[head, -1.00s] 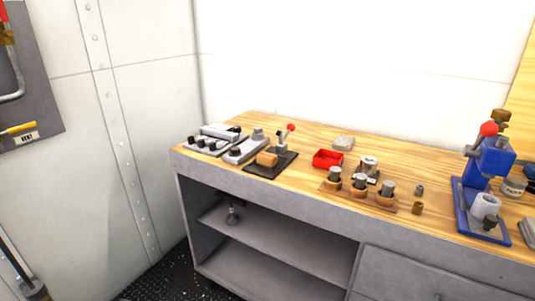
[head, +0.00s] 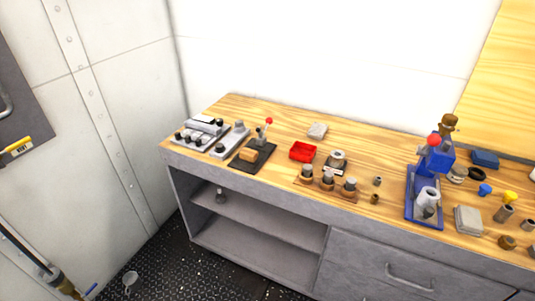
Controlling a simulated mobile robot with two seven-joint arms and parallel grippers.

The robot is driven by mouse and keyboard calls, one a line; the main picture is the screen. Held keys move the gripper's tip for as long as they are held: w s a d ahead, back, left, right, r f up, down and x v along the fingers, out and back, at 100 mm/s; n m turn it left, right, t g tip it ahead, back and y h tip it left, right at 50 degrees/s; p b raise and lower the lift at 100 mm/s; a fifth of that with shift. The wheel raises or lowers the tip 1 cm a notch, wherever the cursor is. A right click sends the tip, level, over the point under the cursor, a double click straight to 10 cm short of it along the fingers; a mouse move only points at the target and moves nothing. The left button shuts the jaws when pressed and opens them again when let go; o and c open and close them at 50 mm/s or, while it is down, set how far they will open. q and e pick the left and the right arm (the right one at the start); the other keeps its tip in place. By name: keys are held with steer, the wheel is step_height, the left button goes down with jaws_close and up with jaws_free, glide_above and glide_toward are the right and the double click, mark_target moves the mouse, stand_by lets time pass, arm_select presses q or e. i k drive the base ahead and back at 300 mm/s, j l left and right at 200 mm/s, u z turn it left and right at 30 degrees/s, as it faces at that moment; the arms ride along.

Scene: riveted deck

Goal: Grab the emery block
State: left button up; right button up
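No block is clearly marked as the emery block, and I cannot tell for sure which it is. A tan block (head: 249,155) sits on a black plate (head: 238,166) with a red-knobbed lever, left of the bench middle. A pale grey block (head: 318,131) lies near the wall behind the red tray. A blue block (head: 485,158) lies at the back right. A light grey square block (head: 468,220) lies right of the blue press. Neither of my grippers is in view.
The wooden-topped bench (head: 365,147) stands against the white wall. It bears a red tray (head: 303,152), a blue press (head: 425,200), a holder with several cylinders (head: 327,183) and small fittings. Below are an open shelf (head: 260,224) and a drawer.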

mark_target(246, 155)
steer(key=i+j+z, duration=0.1)
steer(key=z, duration=0.3)
steer(key=j+z, duration=0.4)
steer(key=i+j+z, duration=0.1)
steer(key=j+z, duration=0.15)
steer(key=z, duration=0.15)
steer(key=j+z, duration=0.4)
steer(key=l, duration=0.1)
